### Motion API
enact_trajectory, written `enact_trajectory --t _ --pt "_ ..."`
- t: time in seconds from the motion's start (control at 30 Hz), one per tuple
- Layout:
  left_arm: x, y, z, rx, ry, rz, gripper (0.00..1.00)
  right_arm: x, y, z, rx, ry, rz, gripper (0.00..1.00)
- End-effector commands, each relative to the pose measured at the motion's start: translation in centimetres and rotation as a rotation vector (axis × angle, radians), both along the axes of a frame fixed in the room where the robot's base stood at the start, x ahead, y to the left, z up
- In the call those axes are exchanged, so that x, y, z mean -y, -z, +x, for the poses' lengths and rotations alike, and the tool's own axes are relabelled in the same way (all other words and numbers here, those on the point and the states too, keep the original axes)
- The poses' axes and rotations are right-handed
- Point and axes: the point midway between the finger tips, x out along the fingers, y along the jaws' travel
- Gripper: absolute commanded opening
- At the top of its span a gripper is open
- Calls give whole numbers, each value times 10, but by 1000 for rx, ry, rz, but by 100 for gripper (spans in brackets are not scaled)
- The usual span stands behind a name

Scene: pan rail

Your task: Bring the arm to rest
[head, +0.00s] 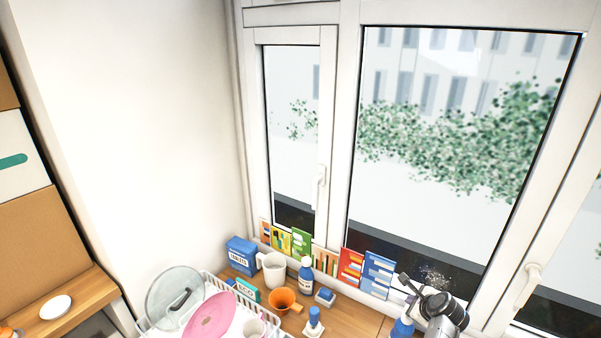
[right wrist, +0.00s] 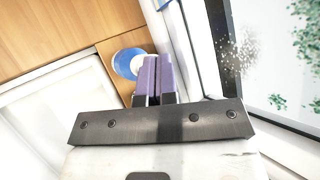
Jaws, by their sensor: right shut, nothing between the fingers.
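My right gripper (head: 410,302) is at the bottom right of the head view, low in front of the large window and close to a blue bottle. In the right wrist view its two purple fingers (right wrist: 154,79) are together with nothing between them. My left arm and gripper are not in view.
A blue and white round thing (right wrist: 127,62) lies just past the fingertips in the wrist view. A white speckled patch (head: 433,276) is on the window by the arm. A blue bottle (head: 402,327), colourful packets (head: 378,275), an orange cup (head: 283,300) and a dish rack (head: 225,287) crowd the counter.

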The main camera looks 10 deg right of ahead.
Motion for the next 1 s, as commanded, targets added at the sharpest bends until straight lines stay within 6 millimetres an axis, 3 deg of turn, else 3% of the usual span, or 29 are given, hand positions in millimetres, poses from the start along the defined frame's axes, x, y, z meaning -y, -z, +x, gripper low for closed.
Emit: enact_trajectory --t 0.27,0.37,0.47,0.6,0.73,0.87,1.0 --pt "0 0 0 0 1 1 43 -10 4 -5 -27 -326 -234 0" --pt "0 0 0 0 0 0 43 -5 -7 -12 -18 -476 -357 0" --pt "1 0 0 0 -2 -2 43 8 -42 -21 11 -604 -534 0" --pt "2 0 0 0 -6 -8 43 21 -123 -31 59 -754 -853 0" --pt "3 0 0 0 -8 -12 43 19 -192 -52 68 -857 -1150 0" --pt "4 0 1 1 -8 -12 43 -4 -225 -88 23 -984 -1430 0" --pt "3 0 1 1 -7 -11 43 -55 -220 -135 -21 -1140 -1650 0"
